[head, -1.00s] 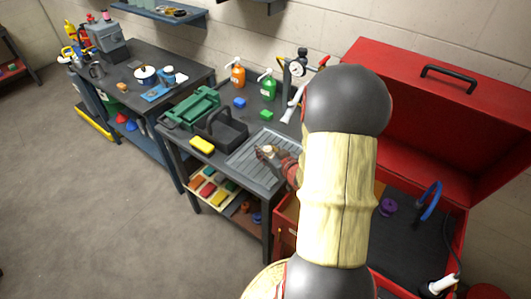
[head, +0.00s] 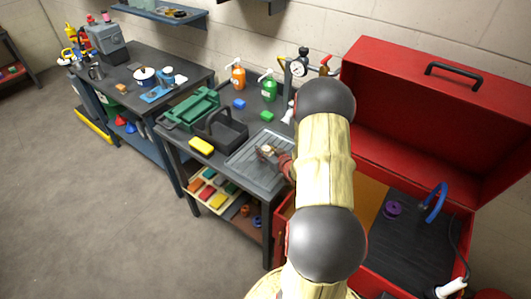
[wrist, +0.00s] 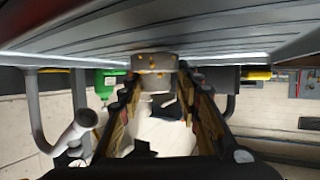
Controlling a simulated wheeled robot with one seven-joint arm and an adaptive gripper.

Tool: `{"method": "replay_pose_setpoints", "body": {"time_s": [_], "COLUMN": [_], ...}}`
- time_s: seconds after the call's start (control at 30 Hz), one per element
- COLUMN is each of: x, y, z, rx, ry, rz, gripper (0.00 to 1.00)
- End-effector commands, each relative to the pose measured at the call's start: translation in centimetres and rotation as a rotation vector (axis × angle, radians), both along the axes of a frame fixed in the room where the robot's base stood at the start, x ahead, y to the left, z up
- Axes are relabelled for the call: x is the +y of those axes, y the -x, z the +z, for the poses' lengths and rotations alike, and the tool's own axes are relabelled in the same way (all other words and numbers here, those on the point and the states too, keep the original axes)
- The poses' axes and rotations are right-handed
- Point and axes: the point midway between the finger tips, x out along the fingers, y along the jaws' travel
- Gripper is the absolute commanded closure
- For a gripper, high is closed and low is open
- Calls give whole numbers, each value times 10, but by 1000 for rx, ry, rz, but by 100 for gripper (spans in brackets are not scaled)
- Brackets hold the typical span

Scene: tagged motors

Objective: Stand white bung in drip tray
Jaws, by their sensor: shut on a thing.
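My gripper (head: 269,153) is shut on the white bung (head: 266,149) over the ribbed grey drip tray (head: 250,167) on the middle bench. In the wrist view the bung (wrist: 155,64) is a short pale cylinder with orange specks, between the fingertips (wrist: 156,85). The ribbed tray (wrist: 80,46) fills the top of that view, right by the bung's end. I cannot tell whether the bung touches the tray. My arm hides part of the tray's right side in the head view.
A black caddy (head: 222,133), a yellow sponge (head: 201,145) and a green case (head: 192,108) stand left of the tray. Orange (head: 238,76) and green (head: 268,87) pump bottles are behind. An open red chest (head: 400,120) is at right. Most of the tray is bare.

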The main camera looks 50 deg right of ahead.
Motion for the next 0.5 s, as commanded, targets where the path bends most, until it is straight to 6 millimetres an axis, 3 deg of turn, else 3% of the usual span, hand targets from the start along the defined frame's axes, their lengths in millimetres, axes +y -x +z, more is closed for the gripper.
{"method": "replay_pose_setpoints", "body": {"time_s": [0.4, 0.43, 0.5], "x": [-1, 0, 0], "y": [0, 0, 0], "z": [-10, -11, -10], "rx": [-3, 0, 0], "ry": [3, 2, 2], "rz": [1, 1, 1], "gripper": [100, 66, 62]}}
